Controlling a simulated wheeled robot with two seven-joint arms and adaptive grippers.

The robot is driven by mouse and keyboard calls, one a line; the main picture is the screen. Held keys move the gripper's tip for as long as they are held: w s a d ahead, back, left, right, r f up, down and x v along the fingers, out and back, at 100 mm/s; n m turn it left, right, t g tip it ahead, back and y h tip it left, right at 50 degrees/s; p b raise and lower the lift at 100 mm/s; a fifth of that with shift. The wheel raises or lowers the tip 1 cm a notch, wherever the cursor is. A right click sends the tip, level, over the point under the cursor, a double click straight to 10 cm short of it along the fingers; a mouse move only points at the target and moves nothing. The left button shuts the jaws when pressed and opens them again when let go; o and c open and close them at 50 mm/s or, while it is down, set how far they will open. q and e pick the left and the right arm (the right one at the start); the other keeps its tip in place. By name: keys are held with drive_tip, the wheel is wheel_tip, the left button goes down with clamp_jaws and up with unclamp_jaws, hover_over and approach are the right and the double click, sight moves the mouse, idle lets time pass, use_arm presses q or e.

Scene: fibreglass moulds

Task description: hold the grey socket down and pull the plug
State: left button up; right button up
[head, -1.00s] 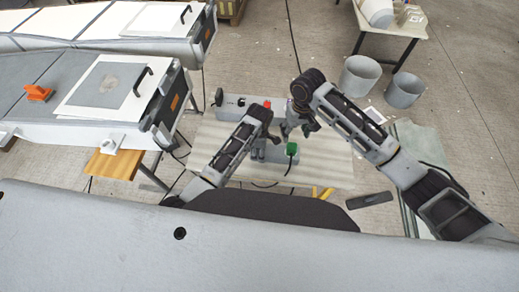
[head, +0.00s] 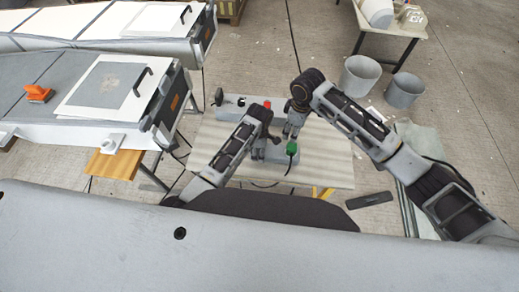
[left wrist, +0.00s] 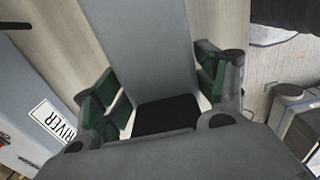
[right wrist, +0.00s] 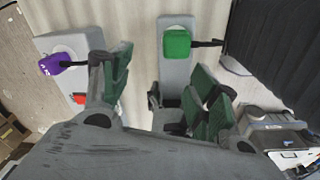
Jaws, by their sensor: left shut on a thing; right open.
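The grey socket (head: 282,159) is a long grey block lying on the pale striped table. A green plug (head: 292,147) sits at its right end, with a dark cable leading off. In the right wrist view the green plug (right wrist: 177,42) stands on the socket (right wrist: 176,82), beyond the fingertips. My left gripper (head: 262,147) is shut on the socket body, left of the plug; the left wrist view shows the grey block (left wrist: 150,45) between its fingers. My right gripper (head: 288,133) is open and empty, just behind the plug and pointing down, apart from it.
A second grey box (head: 232,113) with a red part lies behind the socket; a purple plug (right wrist: 55,64) shows on it in the right wrist view. The table (head: 325,160) is bare to the right. A dark flat object (head: 369,200) lies beyond its front right corner.

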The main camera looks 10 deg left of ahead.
sight(292, 146)
drive_tip(key=shift+s+f+n, duration=0.1)
drive_tip(key=shift+f+n, duration=0.1)
drive_tip(key=shift+n, duration=0.6)
drive_tip(key=shift+s+d+f+n+g, duration=0.2)
drive_tip(key=shift+s+f+n, duration=0.2)
drive_tip(key=shift+s+n, duration=0.15)
drive_tip(key=shift+s+d+f+n+g, duration=0.2)
drive_tip(key=shift+s+f+n, duration=0.2)
drive_tip(key=shift+n, duration=0.15)
drive_tip(key=shift+f, duration=4.4)
drive_tip(key=c, duration=1.3)
clamp_jaws()
drive_tip(key=shift+r, duration=3.4)
